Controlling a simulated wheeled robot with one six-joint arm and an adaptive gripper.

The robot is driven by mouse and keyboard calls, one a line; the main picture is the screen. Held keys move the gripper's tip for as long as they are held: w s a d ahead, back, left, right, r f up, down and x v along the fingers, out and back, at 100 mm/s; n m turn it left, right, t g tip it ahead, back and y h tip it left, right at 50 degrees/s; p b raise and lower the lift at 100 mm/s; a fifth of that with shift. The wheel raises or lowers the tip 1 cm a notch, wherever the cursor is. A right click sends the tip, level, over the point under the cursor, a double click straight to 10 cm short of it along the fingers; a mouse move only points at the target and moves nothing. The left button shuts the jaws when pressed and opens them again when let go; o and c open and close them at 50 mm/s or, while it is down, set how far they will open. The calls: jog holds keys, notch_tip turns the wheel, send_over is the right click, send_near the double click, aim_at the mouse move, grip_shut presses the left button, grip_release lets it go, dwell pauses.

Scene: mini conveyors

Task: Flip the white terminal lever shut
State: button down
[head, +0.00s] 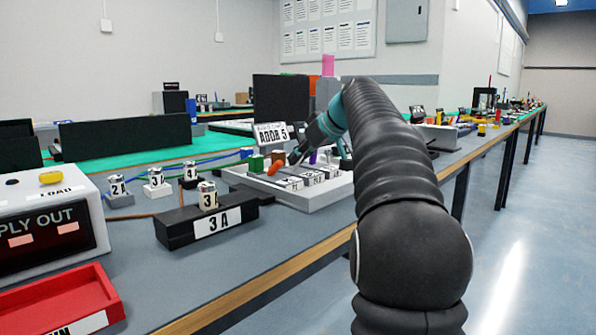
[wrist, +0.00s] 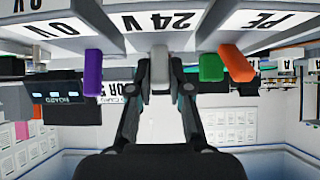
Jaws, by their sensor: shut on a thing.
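In the wrist view, which looks upside down, the white lever (wrist: 160,72) hangs from the terminal block marked 24V (wrist: 165,42). My gripper (wrist: 160,64) has one finger on each side of it and is shut on it. The purple lever (wrist: 93,74) is to its left, and the green lever (wrist: 211,68) and orange lever (wrist: 236,63) to its right. In the head view my gripper (head: 296,156) is at the grey terminal board (head: 290,204); the white lever cannot be made out there. The orange lever (head: 275,167) and purple lever (head: 313,157) show beside it.
A black block marked 3A (head: 178,228) stands on the bench left of the board. A supply box (head: 75,191) and a red tray (head: 50,308) are at the left. The aisle floor at right is clear.

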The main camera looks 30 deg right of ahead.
jog(key=shift+s+t+b, duration=0.15)
jog(key=shift+t+b, duration=0.35)
jog(key=shift+b, duration=0.05)
jog(key=c, duration=1.1)
grip_release()
jog(key=shift+f, duration=0.1)
jog(key=v, duration=1.2)
jog(key=shift+d, duration=0.15)
